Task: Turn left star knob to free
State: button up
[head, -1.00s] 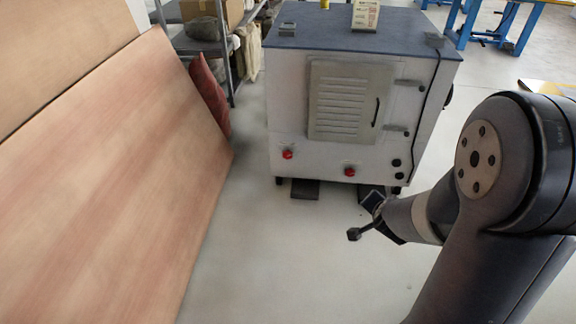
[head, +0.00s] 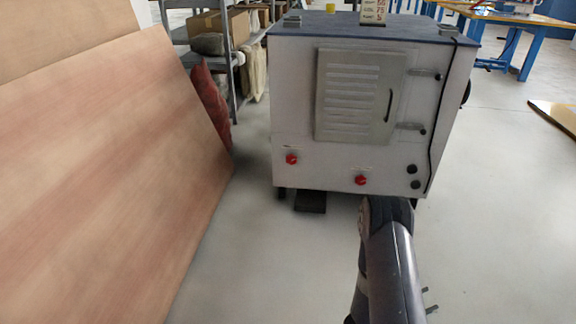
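The left star knob (head: 291,159) is a small red knob low on the front of a white cabinet (head: 297,110). A second red star knob (head: 361,180) sits to its right on the same front. The turned angle of either knob is too small to read. My arm reaches up from the bottom edge, with its bend just below the right part of the cabinet front. I cannot make out my gripper; two small prongs show at the right side of my arm, but I cannot tell what they are. Nothing touches the left knob.
A vented door (head: 357,97) with a dark handle is above the knobs. Two black round fittings (head: 413,169) are at the lower right. A large wooden panel (head: 110,170) leans at left. A shelf (head: 215,50) stands behind it. The floor before the left knob is clear.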

aim_at(290, 160)
jog(key=i+u, duration=0.15)
jog(key=u, duration=0.25)
jog(key=i+l+u, duration=0.1)
jog(key=u, duration=0.35)
jog(key=i+l+u, duration=0.15)
jog(key=u, duration=0.25)
jog(key=i+l+u, duration=0.1)
jog(key=u, duration=0.3)
jog(key=i+l+u, duration=0.1)
jog(key=l, duration=0.3)
jog(key=i+l+u, duration=0.1)
jog(key=l, duration=0.3)
jog(key=i+l+u, duration=0.1)
jog(key=i+l, duration=0.15)
jog(key=l, duration=0.2)
jog(key=i+l+u, duration=0.1)
jog(key=l, duration=0.35)
jog(key=i+l+u, duration=0.1)
jog(key=l, duration=0.3)
